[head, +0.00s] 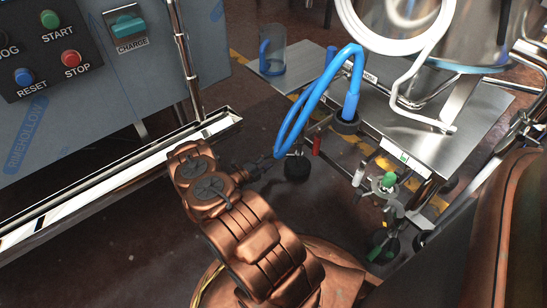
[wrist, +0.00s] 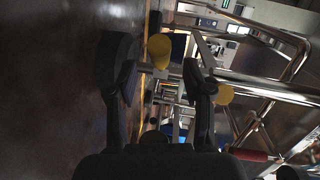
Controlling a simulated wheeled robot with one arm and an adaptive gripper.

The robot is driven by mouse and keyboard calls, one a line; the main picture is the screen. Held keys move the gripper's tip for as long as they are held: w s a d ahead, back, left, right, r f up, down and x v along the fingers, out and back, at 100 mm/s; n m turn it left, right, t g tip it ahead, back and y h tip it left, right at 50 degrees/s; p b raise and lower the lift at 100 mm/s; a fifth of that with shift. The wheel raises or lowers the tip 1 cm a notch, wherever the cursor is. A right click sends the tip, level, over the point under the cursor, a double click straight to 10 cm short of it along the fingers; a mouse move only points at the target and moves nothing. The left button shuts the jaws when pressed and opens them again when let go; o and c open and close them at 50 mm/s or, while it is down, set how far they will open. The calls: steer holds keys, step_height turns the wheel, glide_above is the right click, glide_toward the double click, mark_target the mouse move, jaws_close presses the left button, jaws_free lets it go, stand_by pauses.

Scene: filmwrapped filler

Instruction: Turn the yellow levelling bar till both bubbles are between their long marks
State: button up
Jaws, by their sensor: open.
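In the wrist view two round yellow ends show, one (wrist: 159,50) between my fingers and the other (wrist: 225,95) just right of the right finger. They look like parts of the yellow levelling bar; the right finger hides what lies between them. My gripper (wrist: 155,62) is open, and I cannot tell whether a finger touches the yellow. In the head view my gripper (head: 264,167) is small and dark beside the wheeled steel cart (head: 470,110); no yellow bar shows clearly there. A white plate with a green vial (head: 404,157) is on the cart's edge. Bubble positions are too small to read.
A blue hose (head: 318,88) loops down near my gripper. A red handle (head: 316,146) and a green-topped knob (head: 388,181) are on the cart's near side. A control panel (head: 60,60) and steel rail (head: 120,172) stand at left. A clear jug (head: 272,60) stands behind.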

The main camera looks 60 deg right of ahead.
steer(key=v, duration=0.6)
steer(key=shift+a, duration=0.4)
